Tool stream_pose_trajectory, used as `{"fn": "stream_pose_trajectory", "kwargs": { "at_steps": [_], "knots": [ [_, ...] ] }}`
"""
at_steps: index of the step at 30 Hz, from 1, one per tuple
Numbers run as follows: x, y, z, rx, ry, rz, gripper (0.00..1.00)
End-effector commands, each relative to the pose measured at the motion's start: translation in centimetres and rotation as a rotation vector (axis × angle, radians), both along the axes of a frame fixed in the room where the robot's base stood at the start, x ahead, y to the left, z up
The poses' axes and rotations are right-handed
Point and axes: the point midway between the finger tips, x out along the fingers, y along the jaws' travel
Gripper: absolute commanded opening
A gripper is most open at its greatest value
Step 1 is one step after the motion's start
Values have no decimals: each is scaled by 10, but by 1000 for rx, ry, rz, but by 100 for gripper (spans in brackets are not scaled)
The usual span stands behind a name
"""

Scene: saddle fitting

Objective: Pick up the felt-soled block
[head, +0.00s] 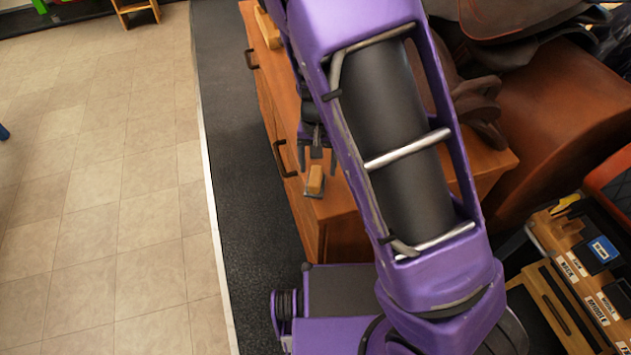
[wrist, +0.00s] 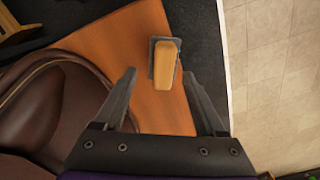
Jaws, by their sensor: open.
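The felt-soled block (head: 315,180) is a small tan wooden block on a dark grey sole. It rests on the wooden cabinet top near its edge. It also shows in the wrist view (wrist: 165,62), ahead of my fingers and a little right of the middle between them. My gripper (wrist: 163,88) is open and empty, its two dark fingers spread wide on either side of the line to the block. In the head view my gripper (head: 317,158) shows beside the block, partly hidden by my purple arm. Whether the fingers are level with the block I cannot tell.
The orange-brown wooden cabinet (head: 340,208) has dark handles on its left side. A brown leather saddle (wrist: 62,105) lies left of the fingers in the wrist view. A labelled wooden organiser (head: 575,265) stands at the lower right. Tiled floor (head: 100,190) lies open at left.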

Motion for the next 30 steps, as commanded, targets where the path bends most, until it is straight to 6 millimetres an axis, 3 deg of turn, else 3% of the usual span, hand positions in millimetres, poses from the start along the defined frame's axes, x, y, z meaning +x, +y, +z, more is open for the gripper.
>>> {"fn": "stream_pose_trajectory", "kwargs": {
  "at_steps": [7,17,27,30],
  "knots": [
    [1,5,-38,-2,1,1,72],
    [2,5,-45,0,-1,1,72],
    [1,5,-45,0,-1,1,13],
    [1,5,-45,0,-1,1,0]
  ]
}}
